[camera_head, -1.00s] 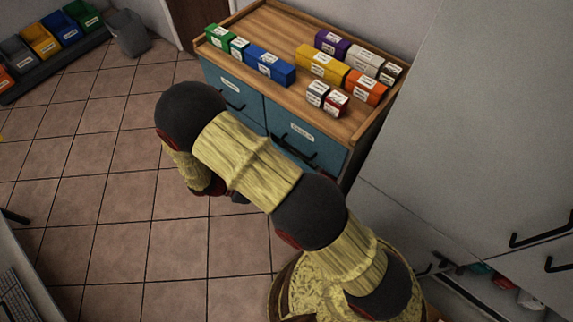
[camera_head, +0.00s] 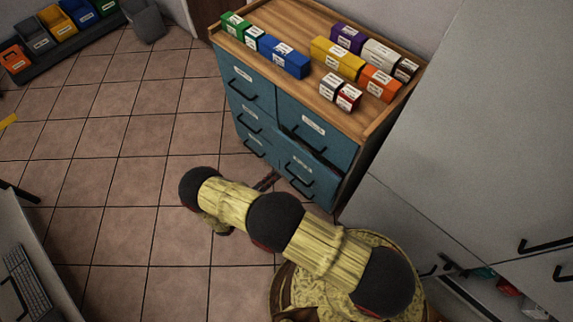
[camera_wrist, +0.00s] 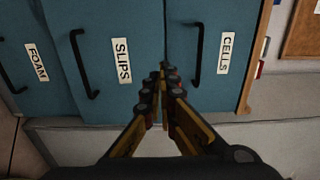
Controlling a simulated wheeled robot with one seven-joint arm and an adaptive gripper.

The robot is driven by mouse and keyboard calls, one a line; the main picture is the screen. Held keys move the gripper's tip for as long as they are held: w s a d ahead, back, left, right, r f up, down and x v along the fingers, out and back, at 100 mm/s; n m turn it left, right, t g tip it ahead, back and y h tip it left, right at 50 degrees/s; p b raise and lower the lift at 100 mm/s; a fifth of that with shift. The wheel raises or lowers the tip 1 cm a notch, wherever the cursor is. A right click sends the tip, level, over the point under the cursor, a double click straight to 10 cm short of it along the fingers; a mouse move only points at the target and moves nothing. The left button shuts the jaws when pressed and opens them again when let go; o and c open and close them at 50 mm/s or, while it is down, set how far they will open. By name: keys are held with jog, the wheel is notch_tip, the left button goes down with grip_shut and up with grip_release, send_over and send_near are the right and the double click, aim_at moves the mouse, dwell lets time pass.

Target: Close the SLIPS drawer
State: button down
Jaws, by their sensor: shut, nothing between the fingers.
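The SLIPS drawer (camera_wrist: 122,95) has a teal front with a white label and a black handle. It fills the middle of the wrist view, which shows the cabinet sideways. In the head view it appears to be the labelled drawer (camera_head: 322,172) under the top right one, with its front standing slightly out. My gripper (camera_wrist: 162,72) is shut and empty, its tips in front of the border between SLIPS and CELLS. I cannot tell whether they touch. In the head view my gripper (camera_head: 268,181) is low by the cabinet front, mostly behind my arm.
The CELLS drawer (camera_wrist: 205,85) and FOAM drawer (camera_wrist: 30,90) flank SLIPS in the wrist view. Several small boxes stand on the wooden cabinet top (camera_head: 285,30). Tall grey cabinets (camera_head: 465,140) stand on the right. Tiled floor (camera_head: 130,180) left of my arm is clear.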

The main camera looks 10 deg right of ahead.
jog(key=b+x, duration=0.2)
jog(key=x, duration=1.1)
jog(key=shift+w+d, duration=0.15)
jog(key=shift+d, duration=0.1)
jog(key=b+x, duration=0.1)
jog(key=x, duration=0.3)
jog(key=shift+d+f, duration=0.1)
jog(key=shift+w+d, duration=0.15)
jog(key=shift+w, duration=0.1)
jog(key=shift+s, duration=0.15)
jog(key=p, duration=0.2)
send_near(301, 152)
jog(key=shift+f+v, duration=0.15)
jog(key=shift+v, duration=0.45)
jog(key=shift+f+v, duration=0.15)
jog(key=shift+v, duration=0.5)
